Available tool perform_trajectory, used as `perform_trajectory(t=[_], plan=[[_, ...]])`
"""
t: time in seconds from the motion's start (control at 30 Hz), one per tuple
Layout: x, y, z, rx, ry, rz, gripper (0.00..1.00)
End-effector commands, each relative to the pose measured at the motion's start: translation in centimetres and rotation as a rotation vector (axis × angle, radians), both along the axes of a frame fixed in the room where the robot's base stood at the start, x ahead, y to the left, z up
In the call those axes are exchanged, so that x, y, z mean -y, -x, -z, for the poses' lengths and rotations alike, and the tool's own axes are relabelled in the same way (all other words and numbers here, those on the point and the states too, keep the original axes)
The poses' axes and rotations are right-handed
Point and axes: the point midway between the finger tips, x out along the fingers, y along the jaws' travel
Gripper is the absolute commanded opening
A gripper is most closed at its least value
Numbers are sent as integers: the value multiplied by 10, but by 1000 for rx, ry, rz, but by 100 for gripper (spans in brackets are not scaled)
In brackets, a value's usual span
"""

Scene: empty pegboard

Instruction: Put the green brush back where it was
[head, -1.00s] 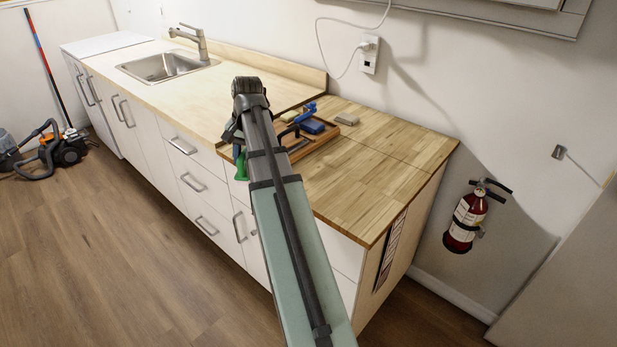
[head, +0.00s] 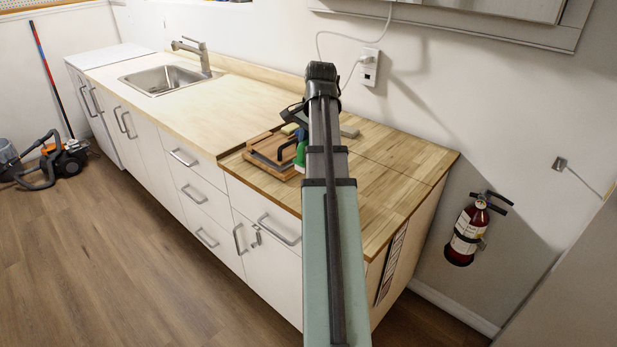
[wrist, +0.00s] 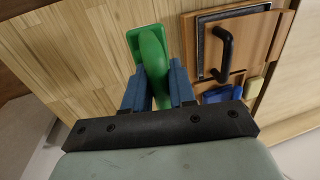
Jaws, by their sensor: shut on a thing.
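The green brush (wrist: 152,50) is between the two blue-grey fingers of my gripper (wrist: 158,88) in the wrist view, and they are shut on it. Its flat green head points away from the gripper, over bare wooden counter. In the head view, part of the green brush (head: 300,155) shows beside my arm, at the right side of the wooden tray (head: 262,148). My arm hides the fingers there. The tray with its black handle (wrist: 224,52) lies right of the brush in the wrist view. I cannot tell whether the brush touches the counter.
A blue object (wrist: 224,94) and a yellowish block (wrist: 254,88) lie by the tray. A grey block (head: 349,131) lies behind my arm. The wooden counter (head: 405,165) is clear to the right. The sink (head: 165,80) is far left, and a wall bounds the back.

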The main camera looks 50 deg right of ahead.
Motion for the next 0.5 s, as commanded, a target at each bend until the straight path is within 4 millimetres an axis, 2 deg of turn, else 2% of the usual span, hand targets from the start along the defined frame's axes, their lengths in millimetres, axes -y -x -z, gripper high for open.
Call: perform_trajectory(t=[0.23, 0.5], plan=[[-2, 1, 39, -2, -2, -1, 0], [-1, 0, 57, -1, -1, -2, 0]])
